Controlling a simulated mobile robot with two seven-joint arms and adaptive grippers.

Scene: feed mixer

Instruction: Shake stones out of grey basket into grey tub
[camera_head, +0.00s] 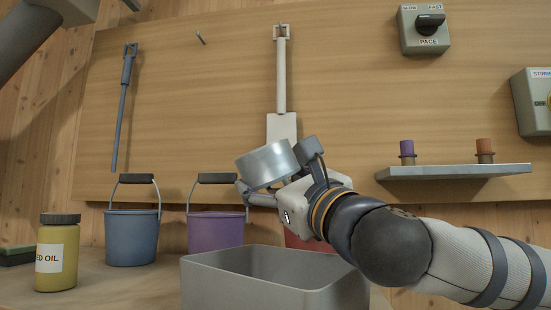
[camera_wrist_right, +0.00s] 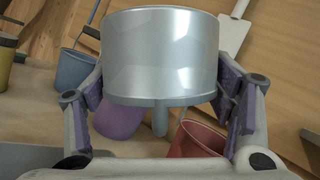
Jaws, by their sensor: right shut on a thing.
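The grey basket (camera_head: 267,163), a smooth round metal-grey vessel, is held tilted in the air in the head view. My right gripper (camera_head: 278,172) is shut on it, with one finger on each side. In the right wrist view the basket (camera_wrist_right: 160,55) fills the space between the purple finger pads, and a short grey peg juts below it. Its inside is hidden, so I cannot see any stones. The grey tub (camera_head: 275,290), an open rectangular box, stands on the bench below the basket. Its floor is hidden. My left gripper does not show.
A blue bucket (camera_head: 132,237), a purple bucket (camera_head: 215,232) and a partly hidden red bucket (camera_head: 303,241) stand behind the tub. A yellow oil jar (camera_head: 57,258) stands at left. Tools hang on the board. A shelf (camera_head: 453,171) holds two small corked pieces at right.

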